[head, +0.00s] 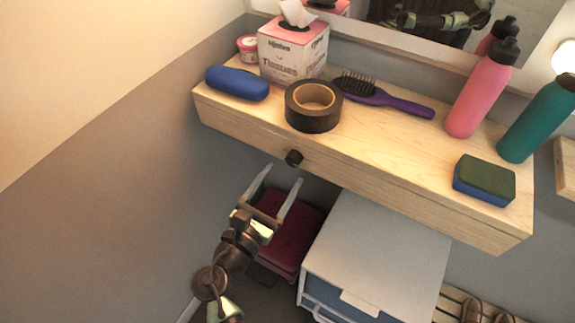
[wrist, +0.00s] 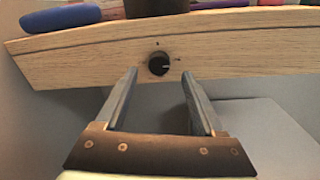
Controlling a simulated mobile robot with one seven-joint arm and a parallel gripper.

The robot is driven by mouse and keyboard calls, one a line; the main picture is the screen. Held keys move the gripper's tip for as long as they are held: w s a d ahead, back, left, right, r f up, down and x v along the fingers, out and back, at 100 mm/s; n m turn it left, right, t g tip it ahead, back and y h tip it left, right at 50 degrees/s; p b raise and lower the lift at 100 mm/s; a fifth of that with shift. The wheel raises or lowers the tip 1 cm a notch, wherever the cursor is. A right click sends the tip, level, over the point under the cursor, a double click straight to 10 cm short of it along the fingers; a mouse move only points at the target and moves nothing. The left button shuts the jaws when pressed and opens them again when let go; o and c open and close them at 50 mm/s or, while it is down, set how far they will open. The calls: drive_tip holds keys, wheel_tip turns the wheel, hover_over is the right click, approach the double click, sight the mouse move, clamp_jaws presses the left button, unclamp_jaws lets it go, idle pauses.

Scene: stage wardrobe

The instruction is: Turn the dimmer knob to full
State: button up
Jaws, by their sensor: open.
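The dimmer knob (head: 294,157) is a small black round knob on the front face of the wooden shelf (head: 380,172). In the wrist view the knob (wrist: 158,64) has a light pointer line toward the right, with small dark marks on the wood around it. My gripper (head: 278,180) is below and in front of the knob in the head view. In the wrist view its two fingers (wrist: 160,82) are apart, with the knob between and just beyond their tips. The fingers do not appear to touch the knob. Nothing is held.
On the shelf stand a black tape roll (head: 314,106), a blue case (head: 237,82), a tissue box (head: 293,48), a purple hairbrush (head: 380,95), a pink bottle (head: 482,92), a teal bottle (head: 540,118) and a sponge (head: 484,180). A white drawer unit (head: 382,255) stands below.

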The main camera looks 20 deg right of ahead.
sight(291, 163)
drive_tip(key=shift+x, duration=2)
clamp_jaws()
